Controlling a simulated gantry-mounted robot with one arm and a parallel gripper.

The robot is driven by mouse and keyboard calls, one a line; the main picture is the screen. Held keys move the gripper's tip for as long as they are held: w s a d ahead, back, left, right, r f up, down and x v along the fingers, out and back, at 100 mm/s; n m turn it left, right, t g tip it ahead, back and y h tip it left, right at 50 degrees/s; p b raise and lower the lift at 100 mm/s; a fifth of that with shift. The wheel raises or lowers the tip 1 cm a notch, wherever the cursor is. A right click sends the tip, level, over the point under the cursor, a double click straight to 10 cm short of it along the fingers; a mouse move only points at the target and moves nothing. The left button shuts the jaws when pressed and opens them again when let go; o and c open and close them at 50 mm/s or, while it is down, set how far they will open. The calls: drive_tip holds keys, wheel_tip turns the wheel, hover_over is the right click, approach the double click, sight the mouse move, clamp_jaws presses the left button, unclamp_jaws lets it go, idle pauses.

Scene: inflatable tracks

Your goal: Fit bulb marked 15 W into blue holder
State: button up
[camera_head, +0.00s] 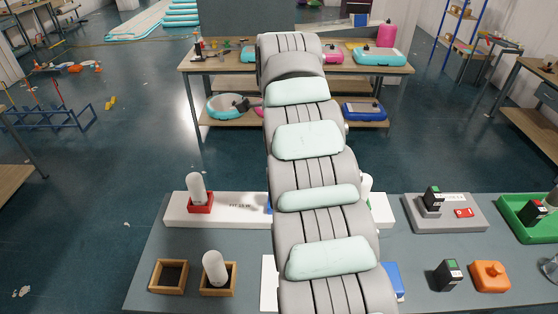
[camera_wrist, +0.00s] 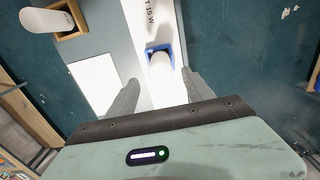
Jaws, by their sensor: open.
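The blue holder (camera_wrist: 150,48) shows in the wrist view on a white board (camera_wrist: 160,12) with "15 W" lettering. A white bulb (camera_wrist: 161,64) stands in or over the blue holder; I cannot tell how deep it sits, and no marking is readable on it. My gripper (camera_wrist: 160,77) is open, with one finger on either side of the bulb and clear space between. In the head view the arm hides my gripper and most of the blue holder (camera_head: 268,204). Another white bulb (camera_head: 215,268) stands in a wooden box, also in the wrist view (camera_wrist: 48,20).
A bulb (camera_head: 196,187) stands in a red holder (camera_head: 201,205) at the board's left. A white bulb-like top (camera_head: 366,184) shows right of my arm. An empty wooden box (camera_head: 169,276), a grey tray (camera_head: 468,222) and an orange block (camera_head: 490,276) are on the table.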

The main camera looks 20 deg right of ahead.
drive_tip(key=shift+r+p, duration=0.45)
drive_tip(key=shift+r, duration=0.85)
